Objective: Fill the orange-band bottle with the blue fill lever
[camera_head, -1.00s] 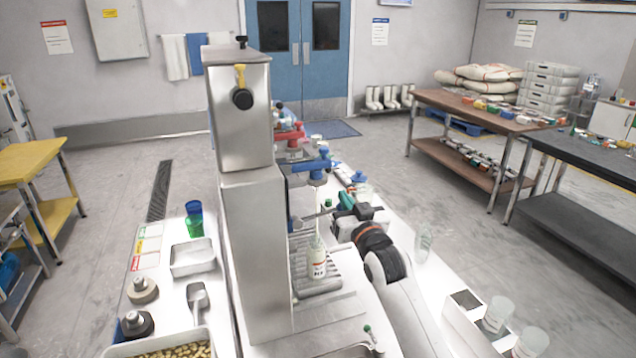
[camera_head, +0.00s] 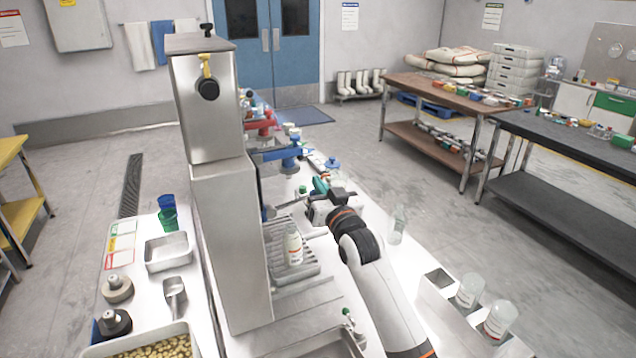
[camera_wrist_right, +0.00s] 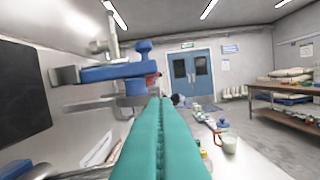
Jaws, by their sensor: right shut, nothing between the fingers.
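A bottle (camera_head: 293,247) with a white label stands upright on the slatted drip tray of the steel machine; I cannot make out an orange band on it. The blue fill lever (camera_head: 276,155) sticks out from the machine above it, with a red lever (camera_head: 258,130) behind. In the right wrist view the blue lever (camera_wrist_right: 110,72) is roughly level, with a blue knob on top at its end. My right gripper (camera_head: 319,186) has teal fingers, pressed together and empty. It is right of the lever and a little below it, apart from it. My left gripper is not in view.
The steel machine (camera_head: 230,235) stands tall left of my right arm. A glass (camera_head: 398,229) stands right of my wrist. A bean tray (camera_head: 150,347), scoop (camera_head: 175,295) and empty tray (camera_head: 168,251) are left.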

